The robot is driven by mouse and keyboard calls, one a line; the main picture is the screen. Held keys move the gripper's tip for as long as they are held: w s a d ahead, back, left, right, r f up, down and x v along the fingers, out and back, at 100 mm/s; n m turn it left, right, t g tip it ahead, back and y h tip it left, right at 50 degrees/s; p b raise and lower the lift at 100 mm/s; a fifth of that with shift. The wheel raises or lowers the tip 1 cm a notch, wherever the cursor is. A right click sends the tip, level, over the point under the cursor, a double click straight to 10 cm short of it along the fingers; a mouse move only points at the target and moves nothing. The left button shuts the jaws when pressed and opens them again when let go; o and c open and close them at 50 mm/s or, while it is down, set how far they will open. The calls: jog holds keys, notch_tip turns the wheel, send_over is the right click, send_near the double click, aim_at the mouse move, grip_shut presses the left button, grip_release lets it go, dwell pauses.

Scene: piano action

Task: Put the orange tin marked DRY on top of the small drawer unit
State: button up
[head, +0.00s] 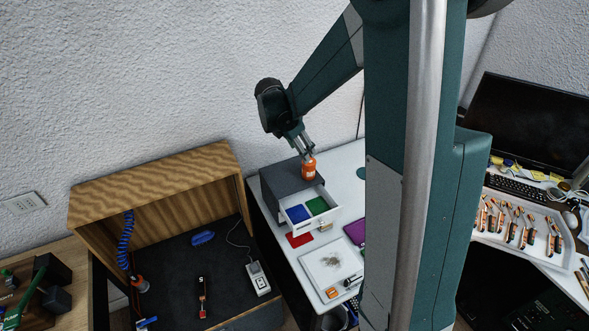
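The orange tin (308,168) is upright at the right part of the top of the small grey drawer unit (281,183). A pale label shows on it, too small to read. My gripper (308,155) comes down from the upper left, with its fingertips at the tin's upper end, and looks shut on it. I cannot tell whether the tin's base touches the unit's top or hangs just above it. The unit's drawer (322,222) is pulled out at the front, with a blue and a green compartment.
The white table (346,170) has a red card (299,240), a purple item (355,232) and a white tray (330,262) near the drawer. A wooden open box (160,180) stands to the left. My arm column hides the table's right part.

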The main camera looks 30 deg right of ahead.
jog(key=s+a+r+m+t+y, duration=0.2)
jog(key=s+a+r+m+t, duration=0.1)
jog(key=s+a+r+m, duration=0.9)
jog(key=s+a+r+m+t+y, duration=0.1)
jog(key=s+a+m, duration=0.2)
jog(key=s, duration=0.6)
jog(key=s+a+r+m+t+y, duration=0.1)
jog(key=s+a+m, duration=0.3)
jog(key=s, duration=0.4)
jog(key=shift+s+r+m+t+y, duration=0.3)
jog(key=shift+s+r+m+t, duration=0.15)
jog(key=shift+m, duration=0.35)
